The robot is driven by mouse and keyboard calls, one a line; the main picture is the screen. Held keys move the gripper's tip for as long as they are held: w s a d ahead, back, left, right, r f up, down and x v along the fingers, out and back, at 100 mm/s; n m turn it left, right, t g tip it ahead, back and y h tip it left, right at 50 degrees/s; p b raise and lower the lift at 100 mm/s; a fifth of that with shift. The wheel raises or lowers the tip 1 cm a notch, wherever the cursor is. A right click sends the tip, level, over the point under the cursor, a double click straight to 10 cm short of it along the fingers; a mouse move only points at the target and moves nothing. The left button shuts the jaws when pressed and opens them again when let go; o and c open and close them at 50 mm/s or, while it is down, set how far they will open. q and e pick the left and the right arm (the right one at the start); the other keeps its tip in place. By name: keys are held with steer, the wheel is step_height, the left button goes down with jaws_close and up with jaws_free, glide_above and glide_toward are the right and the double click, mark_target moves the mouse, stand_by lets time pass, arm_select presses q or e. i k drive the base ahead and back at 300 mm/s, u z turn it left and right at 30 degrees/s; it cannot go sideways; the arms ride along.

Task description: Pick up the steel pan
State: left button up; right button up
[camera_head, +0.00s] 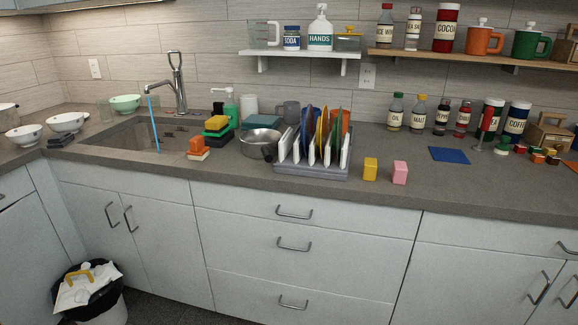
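The steel pan (261,138) sits on the grey counter between the sink and the dish rack. It is a round, shiny, open pan. A short dark part, seemingly its handle (268,152), points toward the front right, close to the rack's left side. Neither of my grippers shows in the head view.
The dish rack (310,172) with several upright plates stands right of the pan. Sponges (198,148) and a green soap bottle (229,105) are to its left, by the sink (135,134). A grey mug (287,112) stands behind. The counter front edge is mostly clear.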

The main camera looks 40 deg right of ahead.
mark_target(263, 148)
steer(key=z, duration=1.6)
steer(key=i, duration=0.95)
steer(key=u, duration=0.05)
